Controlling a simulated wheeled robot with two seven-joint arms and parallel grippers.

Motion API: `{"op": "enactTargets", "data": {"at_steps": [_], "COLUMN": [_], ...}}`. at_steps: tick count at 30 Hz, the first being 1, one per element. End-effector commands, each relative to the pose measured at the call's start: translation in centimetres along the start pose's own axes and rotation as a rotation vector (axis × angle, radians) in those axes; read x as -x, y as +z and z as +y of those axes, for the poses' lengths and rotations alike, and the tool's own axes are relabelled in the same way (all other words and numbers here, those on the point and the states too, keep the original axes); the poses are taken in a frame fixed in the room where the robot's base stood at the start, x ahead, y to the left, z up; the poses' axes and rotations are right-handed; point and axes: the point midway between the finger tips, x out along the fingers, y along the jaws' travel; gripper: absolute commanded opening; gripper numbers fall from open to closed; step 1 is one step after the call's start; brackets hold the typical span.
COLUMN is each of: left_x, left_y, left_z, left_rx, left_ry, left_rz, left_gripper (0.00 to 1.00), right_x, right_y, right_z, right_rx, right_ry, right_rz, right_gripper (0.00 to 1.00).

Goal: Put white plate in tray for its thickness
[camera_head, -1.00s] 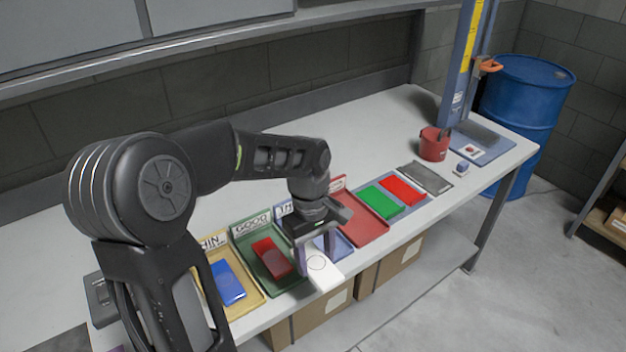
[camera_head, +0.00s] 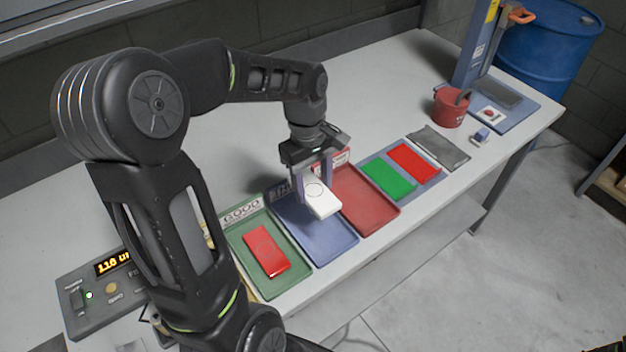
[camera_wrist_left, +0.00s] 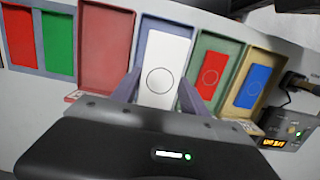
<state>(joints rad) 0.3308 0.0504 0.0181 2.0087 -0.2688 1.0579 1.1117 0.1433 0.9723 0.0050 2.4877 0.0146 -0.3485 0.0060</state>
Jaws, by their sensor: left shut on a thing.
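The white plate (camera_head: 321,197) has a ring mark on its face and is held by my left gripper (camera_head: 314,180), which is shut on it. In the head view the plate is over the blue tray (camera_head: 318,239), whose label is partly hidden by the gripper. In the left wrist view the white plate (camera_wrist_left: 166,68) shows between the fingers, in front of the blue tray. Whether it touches the tray floor I cannot tell. The green tray labelled GOOD (camera_head: 290,277) holds a red plate (camera_head: 266,251). The red tray (camera_head: 366,203) is empty. My right gripper is not in view.
A yellow tray (camera_wrist_left: 271,62) with a blue plate (camera_wrist_left: 254,86) shows in the left wrist view. A gauge with a lit display (camera_head: 103,288) stands at the left. Right of the trays are green (camera_head: 388,180) and red plates (camera_head: 413,162), a grey mat, and a red pot (camera_head: 450,107).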

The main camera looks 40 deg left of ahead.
Motion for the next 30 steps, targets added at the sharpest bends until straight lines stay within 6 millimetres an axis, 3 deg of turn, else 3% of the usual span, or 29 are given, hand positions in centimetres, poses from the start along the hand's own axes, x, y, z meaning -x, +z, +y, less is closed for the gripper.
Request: {"op": "enactTargets", "data": {"at_steps": [8, 21, 30], "left_x": [-1.8, -8.0, -10.5], "left_y": [-0.2, -1.0, -1.3], "left_z": [0.0, 0.0, 0.0], "left_rx": [0.000, 0.000, 0.000], "left_ry": [-0.001, -0.001, -0.001], "left_rz": [0.000, 0.000, 0.000], "left_gripper": [0.05, 0.05, 0.05], "right_x": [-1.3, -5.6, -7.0], "right_y": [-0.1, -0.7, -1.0], "right_z": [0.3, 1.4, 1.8], "right_rx": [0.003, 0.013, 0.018], "right_ry": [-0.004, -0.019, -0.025], "right_rz": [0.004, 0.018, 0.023], "right_gripper": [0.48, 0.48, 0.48]}}
